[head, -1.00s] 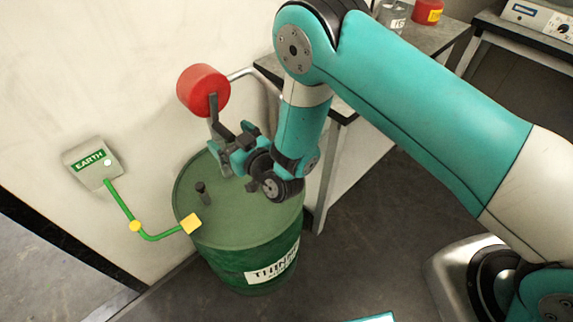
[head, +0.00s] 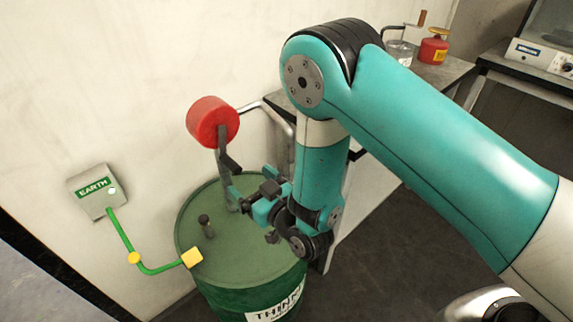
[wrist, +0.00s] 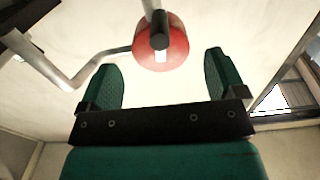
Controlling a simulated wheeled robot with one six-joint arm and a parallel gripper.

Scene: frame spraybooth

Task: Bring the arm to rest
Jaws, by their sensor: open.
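My gripper (head: 236,196) is open and empty in the head view, above the top of a green drum (head: 238,262) labelled THINN…. My teal arm reaches down to it from the upper right. A red round piece (head: 213,121) sits on a bent metal pipe by the wall, with a dark grey lever (head: 223,155) hanging from it toward my fingers. In the wrist view my two green fingers (wrist: 163,78) stand apart. The red piece (wrist: 168,55) shows beyond the gap, with the lever's dark end (wrist: 160,30) in front of it. I see no contact with my fingers.
A grey EARTH box (head: 92,191) on the wall has a green cable running to a yellow clamp (head: 192,258) at the drum's rim. A dark bung (head: 205,226) stands on the drum lid. A bench (head: 440,72) with a red can (head: 433,48) is behind my arm.

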